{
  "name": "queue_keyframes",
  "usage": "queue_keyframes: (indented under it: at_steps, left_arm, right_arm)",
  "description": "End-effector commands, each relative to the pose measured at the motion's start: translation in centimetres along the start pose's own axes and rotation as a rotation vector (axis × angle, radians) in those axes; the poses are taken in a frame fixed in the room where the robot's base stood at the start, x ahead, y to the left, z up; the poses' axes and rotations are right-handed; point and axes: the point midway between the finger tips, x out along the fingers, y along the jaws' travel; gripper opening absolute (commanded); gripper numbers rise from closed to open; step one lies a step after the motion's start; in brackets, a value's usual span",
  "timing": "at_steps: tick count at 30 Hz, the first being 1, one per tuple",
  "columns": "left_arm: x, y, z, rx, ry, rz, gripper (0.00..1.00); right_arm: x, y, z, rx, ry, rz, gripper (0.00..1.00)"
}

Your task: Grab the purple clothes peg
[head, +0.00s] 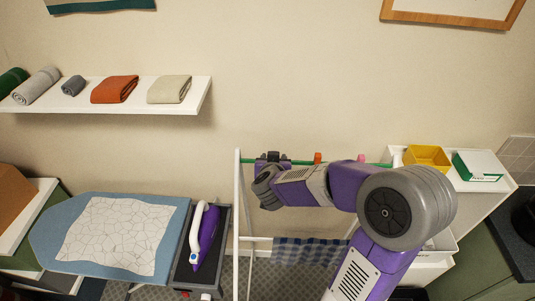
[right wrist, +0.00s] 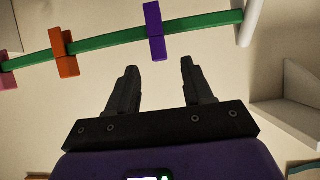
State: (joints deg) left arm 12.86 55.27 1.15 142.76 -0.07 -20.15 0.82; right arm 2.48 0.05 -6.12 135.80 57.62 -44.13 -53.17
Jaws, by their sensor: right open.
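The purple clothes peg (right wrist: 154,31) is clipped across a green bar (right wrist: 200,23) in the right wrist view. My right gripper (right wrist: 159,70) is open and empty, its two dark fingers pointing toward the bar. The peg appears just beyond the fingertips, near the middle of the gap, and is not between them. In the head view my right gripper (head: 272,157) is at the left part of the green bar, and the purple peg cannot be made out there. My left gripper is out of view.
An orange peg (right wrist: 65,52) and a pink peg (right wrist: 5,75) sit on the same bar. The bar tops a white rack (head: 238,220) with a checked cloth (head: 300,250). An ironing board (head: 60,225) with an iron (head: 207,235) stands left; a yellow bin (head: 428,157) is right.

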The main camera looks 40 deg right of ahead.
Motion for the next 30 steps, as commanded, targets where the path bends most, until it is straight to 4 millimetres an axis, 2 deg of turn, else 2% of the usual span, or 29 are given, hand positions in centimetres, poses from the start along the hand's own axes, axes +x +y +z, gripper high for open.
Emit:
queue_keyframes:
  at_steps: [12,21,30]
  left_arm:
    - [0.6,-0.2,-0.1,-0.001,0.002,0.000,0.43]
    - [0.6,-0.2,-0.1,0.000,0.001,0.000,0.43]
    - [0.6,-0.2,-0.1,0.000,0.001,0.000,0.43]
  right_arm:
    - [5.6,-0.2,-0.3,-0.001,-0.001,0.001,0.51]
    - [6.0,-0.3,-0.4,-0.001,-0.001,-0.001,0.51]
    - [6.0,-0.3,-0.4,-0.001,-0.001,-0.001,0.05]
